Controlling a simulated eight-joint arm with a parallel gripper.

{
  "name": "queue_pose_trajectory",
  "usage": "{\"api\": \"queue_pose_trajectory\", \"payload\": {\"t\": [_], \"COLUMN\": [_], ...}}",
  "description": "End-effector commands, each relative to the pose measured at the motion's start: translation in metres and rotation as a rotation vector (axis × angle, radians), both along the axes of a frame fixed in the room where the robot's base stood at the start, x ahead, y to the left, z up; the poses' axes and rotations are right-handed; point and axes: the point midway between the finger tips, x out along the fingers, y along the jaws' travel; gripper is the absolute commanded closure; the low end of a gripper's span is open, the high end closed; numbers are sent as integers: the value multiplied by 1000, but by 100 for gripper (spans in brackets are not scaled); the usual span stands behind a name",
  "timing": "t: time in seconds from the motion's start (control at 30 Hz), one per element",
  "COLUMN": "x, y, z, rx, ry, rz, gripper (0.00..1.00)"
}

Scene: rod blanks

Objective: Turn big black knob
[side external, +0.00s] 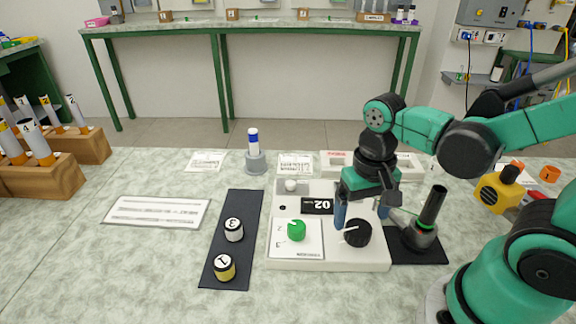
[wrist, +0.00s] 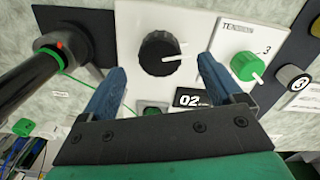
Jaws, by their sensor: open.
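The big black knob (side external: 357,232) sits on the right part of the white control box (side external: 340,264). It has a white pointer line and also shows in the wrist view (wrist: 160,53), on the white panel between and ahead of my fingertips. My gripper (side external: 362,217) is above the box, just behind the knob in the side view. In the wrist view my gripper (wrist: 163,72) has its two blue fingers wide apart and holds nothing. The fingers do not appear to touch the knob.
A green knob (side external: 297,230) and a display reading 02 (side external: 317,206) are on the same box. A dark cylinder on a stand (side external: 430,215) is close on the right. Two numbered weights (side external: 234,229) stand on a black mat (side external: 243,204) at left.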

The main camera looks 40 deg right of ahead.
Motion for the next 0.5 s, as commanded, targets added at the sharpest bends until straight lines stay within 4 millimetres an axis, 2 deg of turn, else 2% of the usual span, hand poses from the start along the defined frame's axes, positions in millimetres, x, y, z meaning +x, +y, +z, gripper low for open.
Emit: {"api": "queue_pose_trajectory", "payload": {"t": [0.2,0.5], "x": [1,0], "y": [0,0], "z": [-20,-31], "rx": [-1,0], "ry": [-2,-3], "rz": [1,2], "gripper": [13,13]}}
